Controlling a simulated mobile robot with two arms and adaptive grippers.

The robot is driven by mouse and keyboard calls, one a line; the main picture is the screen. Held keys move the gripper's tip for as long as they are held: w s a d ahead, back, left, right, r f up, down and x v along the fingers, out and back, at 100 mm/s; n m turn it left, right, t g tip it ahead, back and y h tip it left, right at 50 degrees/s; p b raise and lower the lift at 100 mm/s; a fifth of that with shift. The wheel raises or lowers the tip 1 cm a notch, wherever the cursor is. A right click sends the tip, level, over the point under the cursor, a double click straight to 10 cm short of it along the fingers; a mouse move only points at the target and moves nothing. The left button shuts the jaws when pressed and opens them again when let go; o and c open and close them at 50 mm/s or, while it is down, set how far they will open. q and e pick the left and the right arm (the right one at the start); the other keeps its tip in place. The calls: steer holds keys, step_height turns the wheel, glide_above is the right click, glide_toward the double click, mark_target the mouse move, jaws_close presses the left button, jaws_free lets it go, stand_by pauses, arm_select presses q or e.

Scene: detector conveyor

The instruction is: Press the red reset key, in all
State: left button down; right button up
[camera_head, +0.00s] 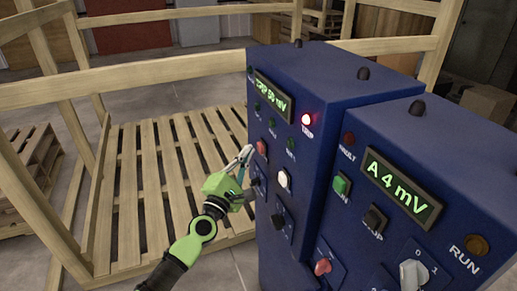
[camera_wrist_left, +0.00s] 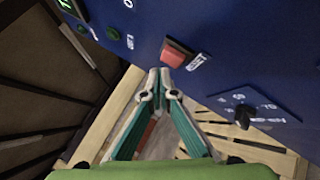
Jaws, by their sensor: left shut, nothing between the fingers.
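The red reset key (camera_head: 262,147) is on the front of the left blue cabinet (camera_head: 318,78), left of a white button. In the left wrist view the red key (camera_wrist_left: 177,52) stands out from the blue panel, just above and right of my fingertips. My left gripper (camera_head: 246,153) is shut and empty, its tips close to the key; I cannot tell whether they touch it. Its two fingers meet at the tips in the left wrist view (camera_wrist_left: 160,78). My right gripper is not in view.
The left cabinet has a green display (camera_head: 273,95), a lit red lamp (camera_head: 307,120), a white button (camera_head: 284,178) and black knobs. Another red control (camera_head: 322,267) sits lower down. The right cabinet (camera_head: 460,185) has a green button (camera_head: 341,185) and a display. Wooden pallets and rails stand behind.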

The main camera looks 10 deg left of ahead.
arm_select(q)
steer(key=shift+w+d, duration=0.2)
steer(key=shift+d, duration=0.15)
steer(key=shift+w+d, duration=0.3)
steer(key=shift+d, duration=0.15)
stand_by(0.7)
steer(key=shift+s+a, duration=0.1)
steer(key=shift+a, duration=0.05)
steer(key=shift+s+a, duration=0.45)
steer(key=shift+a, duration=0.2)
steer(key=shift+a, duration=0.1)
steer(key=shift+s+a, duration=0.7)
steer(key=shift+a, duration=0.3)
steer(key=shift+s+a, duration=0.7)
steer(key=shift+a, duration=0.25)
